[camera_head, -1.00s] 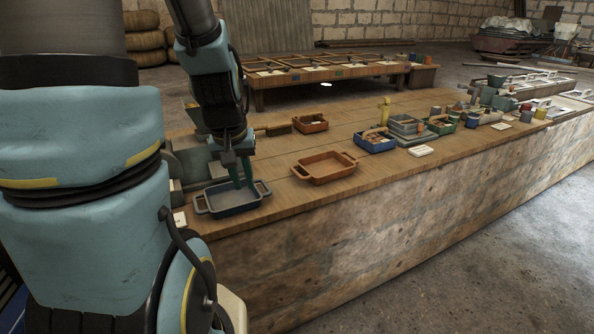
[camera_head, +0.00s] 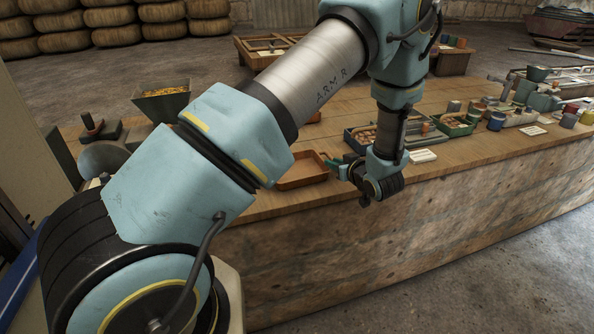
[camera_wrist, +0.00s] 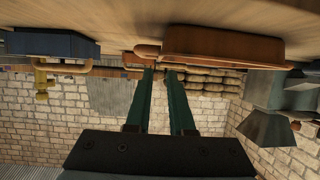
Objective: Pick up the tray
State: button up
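An orange-brown tray (camera_head: 303,170) with handles sits on the wooden bench, partly hidden behind my arm in the head view. It shows upside down in the wrist view (camera_wrist: 235,45), just beyond the fingertips and to the right. My gripper (camera_head: 329,164) is low at the right of this tray, its green fingers turned sideways toward the left. In the wrist view my gripper (camera_wrist: 160,72) has its fingers apart with nothing between them. A dark blue tray (camera_wrist: 50,42) is at the left of the wrist view.
Several bins and cups, including a green bin (camera_head: 454,125), stand on the bench (camera_head: 465,166) right of my gripper. A white card (camera_head: 423,156) lies near the front edge. A hopper (camera_head: 163,102) stands at the left. The front right strip of bench is mostly clear.

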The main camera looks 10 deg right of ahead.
aim_at(321, 159)
jog(key=x, duration=0.3)
jog(key=shift+w+p, duration=0.1)
jog(key=shift+p, duration=0.2)
jog(key=shift+p+x, duration=1.2)
jog(key=shift+x, duration=1.45)
jog(key=shift+a+f, duration=0.1)
jog(key=shift+f, duration=0.05)
jog(key=shift+c, duration=0.2)
grip_shut()
